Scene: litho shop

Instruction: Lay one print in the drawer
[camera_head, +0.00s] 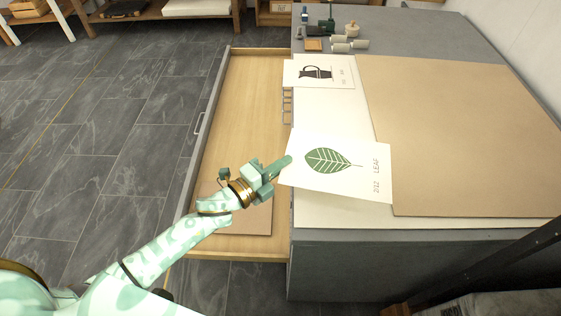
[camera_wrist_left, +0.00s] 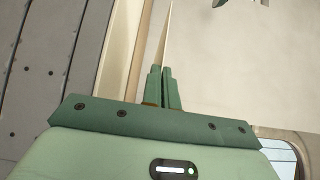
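The leaf print (camera_head: 322,178), a white sheet with a green leaf and the word LEAF, is over the cabinet's left edge in the head view. My left gripper (camera_head: 284,163) is shut on its left edge. In the left wrist view the fingers (camera_wrist_left: 162,88) are close together, with the sheet (camera_wrist_left: 165,42) edge-on between them. A second print (camera_head: 300,80) with a dark jug lies farther back on the cabinet top. The open wooden drawer (camera_head: 240,110) is left of the cabinet, below my gripper. My right gripper is out of view.
A brown board (camera_head: 455,130) covers much of the cabinet top (camera_head: 400,38). Small tools and rollers (camera_head: 340,46) stand at the back. A brown sheet (camera_head: 250,219) lies in the drawer's near end. The drawer's middle and far floor is bare.

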